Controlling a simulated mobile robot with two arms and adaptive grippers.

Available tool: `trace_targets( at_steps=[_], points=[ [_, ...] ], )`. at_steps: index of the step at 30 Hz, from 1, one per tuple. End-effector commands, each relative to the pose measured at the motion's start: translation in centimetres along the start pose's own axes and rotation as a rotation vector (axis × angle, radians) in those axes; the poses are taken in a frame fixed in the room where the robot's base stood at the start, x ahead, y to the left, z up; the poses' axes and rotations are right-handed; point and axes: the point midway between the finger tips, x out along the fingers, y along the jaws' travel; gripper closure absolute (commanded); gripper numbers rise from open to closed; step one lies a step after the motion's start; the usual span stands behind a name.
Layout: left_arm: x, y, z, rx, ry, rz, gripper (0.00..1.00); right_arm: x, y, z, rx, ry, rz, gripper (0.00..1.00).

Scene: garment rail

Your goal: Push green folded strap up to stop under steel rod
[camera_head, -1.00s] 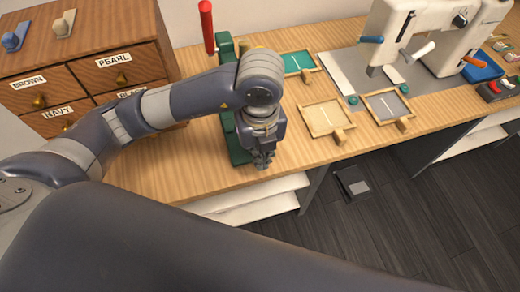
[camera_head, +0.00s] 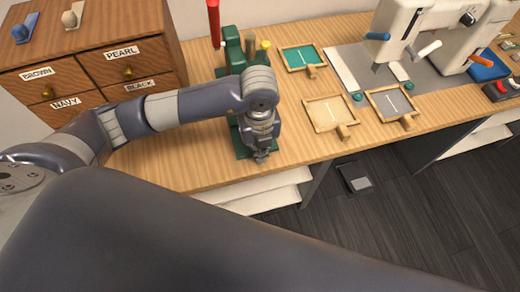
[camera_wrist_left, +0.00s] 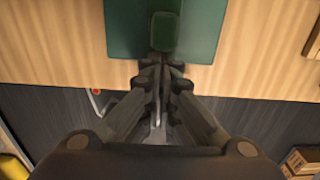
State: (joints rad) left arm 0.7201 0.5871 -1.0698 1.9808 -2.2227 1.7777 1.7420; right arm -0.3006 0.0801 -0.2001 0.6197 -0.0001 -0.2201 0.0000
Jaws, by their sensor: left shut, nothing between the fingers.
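A small rounded green piece, which looks like the green folded strap (camera_wrist_left: 164,32), lies on a green base plate (camera_wrist_left: 205,25) in the left wrist view. In the head view the same plate (camera_head: 238,148) belongs to a green press (camera_head: 234,52) with a red lever, and my arm hides most of it. My left gripper (camera_wrist_left: 162,70) is shut and empty. Its tips are at the near edge of the plate, just in front of the strap's near end; I cannot tell whether they touch it. It also shows in the head view (camera_head: 261,157). I cannot make out the steel rod.
A wooden drawer cabinet (camera_head: 95,55) stands left of the press. Shallow trays, one with a teal inside (camera_head: 303,57), one beige (camera_head: 330,113) and one grey (camera_head: 392,102), lie to the right. A white sewing machine (camera_head: 430,30) stands beyond. The bench front edge is close to the gripper.

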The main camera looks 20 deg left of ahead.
Motion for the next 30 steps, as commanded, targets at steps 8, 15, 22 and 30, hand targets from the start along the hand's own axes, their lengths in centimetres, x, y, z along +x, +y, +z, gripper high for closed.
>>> trace_targets(
  at_steps=[8,15,22,30],
  points=[
    [0.5,0.0,3.8,-0.008,-0.004,0.000,1.00,1.9,0.1,0.1,0.000,0.000,0.001,0.60],
    [0.3,0.0,9.0,-0.005,-0.002,0.000,1.00,3.9,0.0,0.3,0.000,0.001,0.001,0.60],
    [0.0,0.0,10.1,0.000,0.001,-0.001,1.00,4.0,0.0,0.3,0.000,0.001,0.001,0.60],
    [0.0,0.0,10.1,0.000,0.001,0.000,1.00,4.0,0.0,0.3,0.000,0.001,0.001,0.60]
  ],
)
